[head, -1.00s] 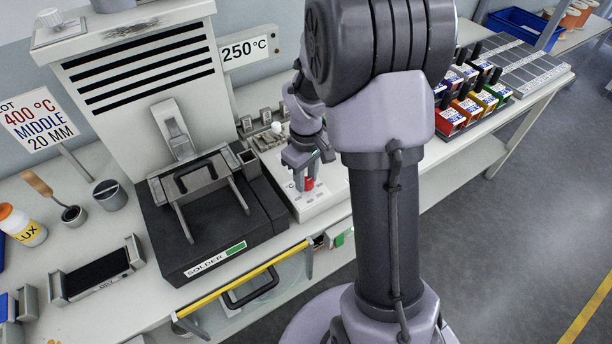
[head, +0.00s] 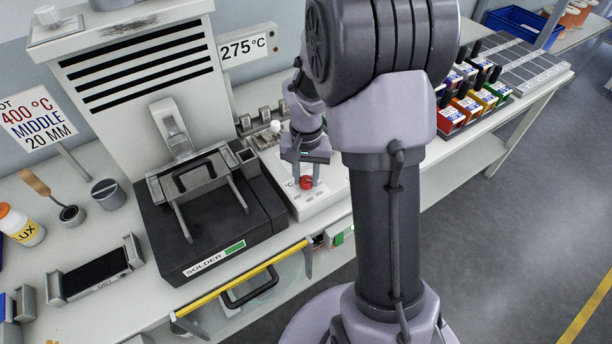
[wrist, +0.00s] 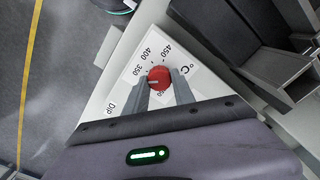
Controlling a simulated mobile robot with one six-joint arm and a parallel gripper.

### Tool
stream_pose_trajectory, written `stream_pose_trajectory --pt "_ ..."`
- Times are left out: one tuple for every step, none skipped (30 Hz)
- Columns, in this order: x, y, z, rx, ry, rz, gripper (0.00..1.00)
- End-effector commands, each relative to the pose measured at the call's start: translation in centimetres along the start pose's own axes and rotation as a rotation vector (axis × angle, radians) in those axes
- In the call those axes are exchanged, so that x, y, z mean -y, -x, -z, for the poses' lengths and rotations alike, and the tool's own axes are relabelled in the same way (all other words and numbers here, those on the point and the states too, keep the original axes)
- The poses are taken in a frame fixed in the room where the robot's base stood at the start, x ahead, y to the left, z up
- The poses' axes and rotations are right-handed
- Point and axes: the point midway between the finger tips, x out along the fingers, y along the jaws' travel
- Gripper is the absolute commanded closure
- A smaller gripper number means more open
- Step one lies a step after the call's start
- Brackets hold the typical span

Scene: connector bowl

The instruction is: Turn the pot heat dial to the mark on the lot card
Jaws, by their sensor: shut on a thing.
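The pot heat dial is a red round knob (head: 306,183) on a white panel; in the wrist view the dial (wrist: 159,78) has a pale line at its left side. The scale (wrist: 152,55) around it shows 350, 400 and 450. My gripper (head: 306,174) points down and is shut on the dial; in the wrist view its fingers (wrist: 161,87) sit on either side of the knob. The lot card (head: 40,118) at the left reads 400 °C, MIDDLE, 20 MM.
The black solder pot (head: 205,215) stands just left of the dial panel. A rack of coloured boxes (head: 470,100) is at the right. A yellow bar (head: 240,290) runs along the bench front. Several small grey blocks stand behind the dial.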

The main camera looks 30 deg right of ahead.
Motion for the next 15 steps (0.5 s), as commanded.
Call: stream_pose_trajectory --pt "-0.01 -0.06 0.04 -0.001 -0.039 0.0 1.0" --pt "-0.02 -0.06 0.04 -0.001 -0.067 0.0 1.0" --pt "-0.03 -0.06 0.03 -0.001 -0.106 0.0 1.0" --pt "-0.03 -0.06 0.03 -0.001 -0.134 0.0 1.0" --pt "-0.04 -0.06 0.03 -0.001 -0.162 0.0 1.0" --pt "-0.05 -0.06 0.02 -0.001 -0.201 0.0 1.0" --pt "-0.06 -0.06 0.02 -0.001 -0.229 0.0 1.0" --pt "-0.06 -0.06 0.02 -0.001 -0.257 0.0 1.0" --pt "-0.07 -0.07 0.01 -0.001 -0.296 0.0 1.0" --pt "-0.08 -0.07 0.01 -0.001 -0.324 0.0 1.0" --pt "-0.08 -0.08 0.01 -0.001 -0.352 0.0 1.0" --pt "-0.09 -0.08 0.01 -0.001 -0.39 0.0 1.0" --pt "-0.1 -0.09 0.01 -0.001 -0.419 0.0 1.0" --pt "-0.1 -0.1 0.01 -0.001 -0.447 0.0 1.0" --pt "-0.11 -0.11 0.01 -0.001 -0.485 0.0 1.0"
